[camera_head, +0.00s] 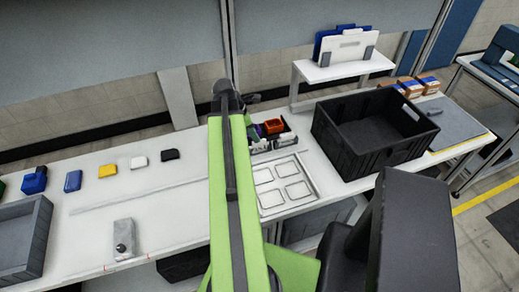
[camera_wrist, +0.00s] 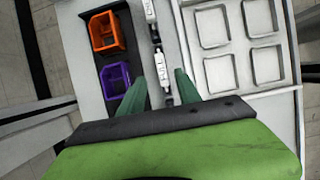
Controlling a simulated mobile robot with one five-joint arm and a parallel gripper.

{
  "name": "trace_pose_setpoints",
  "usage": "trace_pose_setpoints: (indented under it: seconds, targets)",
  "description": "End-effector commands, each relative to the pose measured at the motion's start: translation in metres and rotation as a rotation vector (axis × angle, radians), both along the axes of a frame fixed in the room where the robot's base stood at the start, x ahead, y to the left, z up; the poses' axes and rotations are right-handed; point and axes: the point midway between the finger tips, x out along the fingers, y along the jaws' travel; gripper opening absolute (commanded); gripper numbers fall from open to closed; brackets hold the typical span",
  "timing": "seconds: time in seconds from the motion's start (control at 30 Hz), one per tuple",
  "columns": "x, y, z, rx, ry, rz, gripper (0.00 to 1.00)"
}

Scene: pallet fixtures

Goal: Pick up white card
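My gripper (camera_wrist: 161,86) is open in the wrist view, its two dark green fingers spread apart. In the head view its end is mostly hidden by my green arm. Between and beyond the fingers, in a narrow slot of a dark tray (camera_wrist: 134,28), stand slim white pieces (camera_wrist: 160,70); I cannot tell their height relative to the fingertips. A small white block (camera_head: 139,161) lies on the table, left of my arm, between a yellow block (camera_head: 107,171) and a black one (camera_head: 170,154). A white panel (camera_head: 352,45) stands upright on the raised shelf. I cannot tell which is the white card.
The tray also holds an orange bin (camera_wrist: 106,33) and a purple bin (camera_wrist: 116,80). A white plate with square recesses (camera_head: 283,184) lies beside it. A large black crate (camera_head: 365,160) stands to the right. A grey device (camera_head: 124,238) and grey bin (camera_head: 40,240) are left.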

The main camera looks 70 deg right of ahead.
Motion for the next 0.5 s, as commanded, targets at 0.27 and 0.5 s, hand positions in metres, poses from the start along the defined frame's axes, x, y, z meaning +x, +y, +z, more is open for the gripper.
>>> trace_pose_setpoints:
  seconds: [0.27, 0.5]
  targets:
    - [-0.011, -0.004, -0.041, 0.000, 0.000, -0.001, 0.40]
    - [-0.016, -0.009, -0.047, 0.000, 0.000, 0.001, 0.40]
